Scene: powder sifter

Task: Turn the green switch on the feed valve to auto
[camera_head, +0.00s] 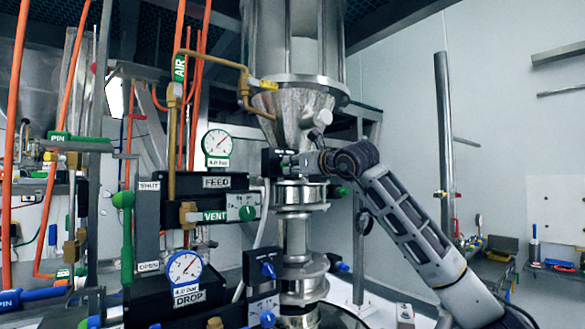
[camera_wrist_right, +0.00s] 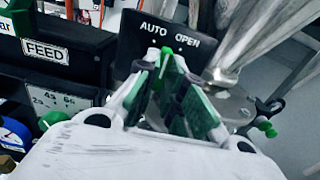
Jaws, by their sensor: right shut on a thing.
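The feed valve's black switch plate (camera_wrist_right: 142,36), lettered AUTO and OPEN, is in the upper middle of the right wrist view. Part of the green switch (camera_wrist_right: 166,53) shows below the lettering, between my right gripper's (camera_wrist_right: 166,66) fingertips. The fingers are shut on it, and they hide most of it, so I cannot tell which word it points to. In the head view my right gripper (camera_head: 298,161) reaches in from the right to the black plate (camera_head: 269,161) beside the metal hopper; the switch is hidden there. My left gripper is not in view.
The FEED panel (camera_head: 215,182) and a pressure gauge (camera_head: 217,143) stand left of the gripper. The VENT dial (camera_head: 248,212) is just below. Blue-handled DROP controls (camera_head: 267,269) lie lower. The metal hopper (camera_head: 293,110) is close above. Space to the right is more open.

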